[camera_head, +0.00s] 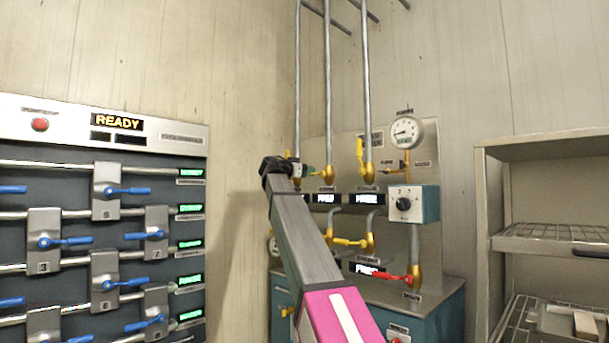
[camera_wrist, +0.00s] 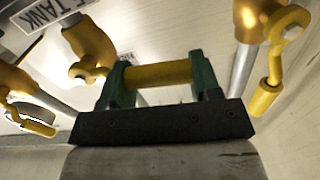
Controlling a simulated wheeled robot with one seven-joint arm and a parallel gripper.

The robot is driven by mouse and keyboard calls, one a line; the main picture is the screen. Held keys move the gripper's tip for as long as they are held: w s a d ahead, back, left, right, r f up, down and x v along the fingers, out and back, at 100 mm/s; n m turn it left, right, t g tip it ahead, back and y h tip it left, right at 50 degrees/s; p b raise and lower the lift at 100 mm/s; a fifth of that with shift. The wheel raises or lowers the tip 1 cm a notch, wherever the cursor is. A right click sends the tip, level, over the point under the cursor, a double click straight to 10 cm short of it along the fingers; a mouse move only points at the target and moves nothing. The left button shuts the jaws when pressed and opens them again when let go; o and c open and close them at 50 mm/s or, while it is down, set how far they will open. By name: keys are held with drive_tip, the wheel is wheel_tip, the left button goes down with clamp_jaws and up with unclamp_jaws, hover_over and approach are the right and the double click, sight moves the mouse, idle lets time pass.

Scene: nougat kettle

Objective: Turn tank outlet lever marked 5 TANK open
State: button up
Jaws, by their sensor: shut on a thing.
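The yellow tank outlet lever (camera_wrist: 155,74) lies crosswise between the two green fingers of my gripper (camera_wrist: 160,82) in the wrist view. My gripper is shut on it. The lever runs to a brass-yellow valve body (camera_wrist: 90,42) at its left. A label (camera_wrist: 48,14) reading TANK shows at the upper left; its number is cut off. In the head view, my arm hides most of my gripper (camera_head: 304,171), which is at the left yellow valve (camera_head: 327,173) at the foot of a vertical pipe. The lever there is mostly hidden.
Another yellow lever (camera_wrist: 265,95) hangs close at the right in the wrist view. A yellow lever (camera_head: 348,241) and a red lever (camera_head: 392,277) sit lower on the panel. A dial box (camera_head: 414,204) and gauge (camera_head: 406,132) stand right. A blue-levered manifold (camera_head: 100,220) is left, shelving (camera_head: 545,148) right.

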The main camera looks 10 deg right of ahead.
drive_tip(key=r+m, duration=0.1)
drive_tip(key=m, duration=0.1)
drive_tip(key=s+r+m, duration=0.1)
drive_tip(key=m, duration=0.1)
drive_tip(key=shift+d+r, duration=0.35)
drive_tip(key=shift+s+d+r+m, duration=0.55)
drive_tip(key=shift+s+d+m, duration=0.35)
drive_tip(key=shift+m, duration=1.2)
drive_tip(key=shift+s+d+r+m, duration=0.6)
drive_tip(key=shift+s+m, duration=0.5)
drive_tip(key=shift+m, duration=1)
drive_tip(key=shift+s+d+r+m, duration=0.65)
drive_tip(key=shift+s+m, duration=0.35)
drive_tip(key=shift+m, duration=1.1)
drive_tip(key=shift+f, duration=0.1)
drive_tip(key=o, duration=1.3)
